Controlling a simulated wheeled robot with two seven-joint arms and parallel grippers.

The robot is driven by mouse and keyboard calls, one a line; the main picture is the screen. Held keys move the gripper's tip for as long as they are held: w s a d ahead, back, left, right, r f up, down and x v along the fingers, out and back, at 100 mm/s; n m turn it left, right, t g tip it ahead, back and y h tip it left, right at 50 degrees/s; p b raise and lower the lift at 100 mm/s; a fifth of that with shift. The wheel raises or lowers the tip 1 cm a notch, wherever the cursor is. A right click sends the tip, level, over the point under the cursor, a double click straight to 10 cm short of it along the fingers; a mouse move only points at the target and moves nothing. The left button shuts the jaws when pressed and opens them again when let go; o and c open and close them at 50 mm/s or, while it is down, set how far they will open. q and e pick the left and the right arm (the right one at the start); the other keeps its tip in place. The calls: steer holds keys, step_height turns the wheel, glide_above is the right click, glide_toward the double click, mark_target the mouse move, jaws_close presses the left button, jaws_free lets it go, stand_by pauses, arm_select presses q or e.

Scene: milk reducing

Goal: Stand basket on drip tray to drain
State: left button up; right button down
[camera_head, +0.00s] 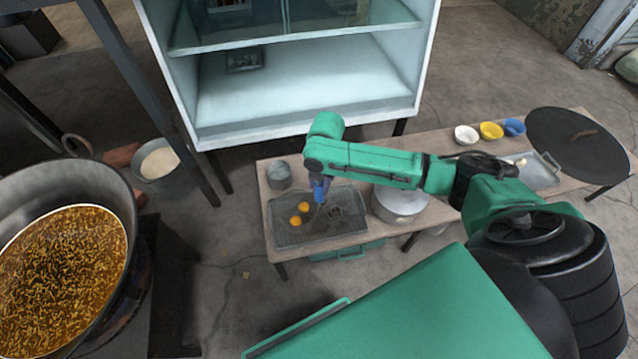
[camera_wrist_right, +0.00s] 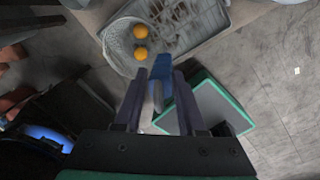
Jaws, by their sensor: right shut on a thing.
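My right gripper (camera_head: 319,186) is shut on the blue handle (camera_wrist_right: 162,72) of a round mesh basket (camera_wrist_right: 115,42). Two orange balls (camera_head: 304,206) lie in the basket, and both also show in the wrist view (camera_wrist_right: 141,31). The basket is over the left half of the grey rectangular drip tray (camera_head: 290,243), its mesh hard to make out in the head view. I cannot tell whether the basket touches the tray. Dark curly marks show on the tray's right half. The gripper's fingers also show in the wrist view (camera_wrist_right: 158,88). My left gripper is not in view.
A small metal pot (camera_head: 279,176) stands behind the tray, a lidded pot (camera_head: 400,206) to its right. Small white, yellow and blue bowls (camera_head: 490,131) stand farther right on the low table. A large pan of food (camera_head: 62,265) is at left. A glass cabinet (camera_head: 300,90) stands behind.

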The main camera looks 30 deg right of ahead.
steer(key=shift+f, duration=0.25)
steer(key=shift+c, duration=2.1)
jaws_free()
steer(key=shift+f, duration=0.1)
step_height(320, 180, up, 15)
steer(key=s+p, duration=0.1)
steer(key=p, duration=0.1)
steer(key=shift+d+f, duration=0.2)
steer(key=shift+d, duration=0.1)
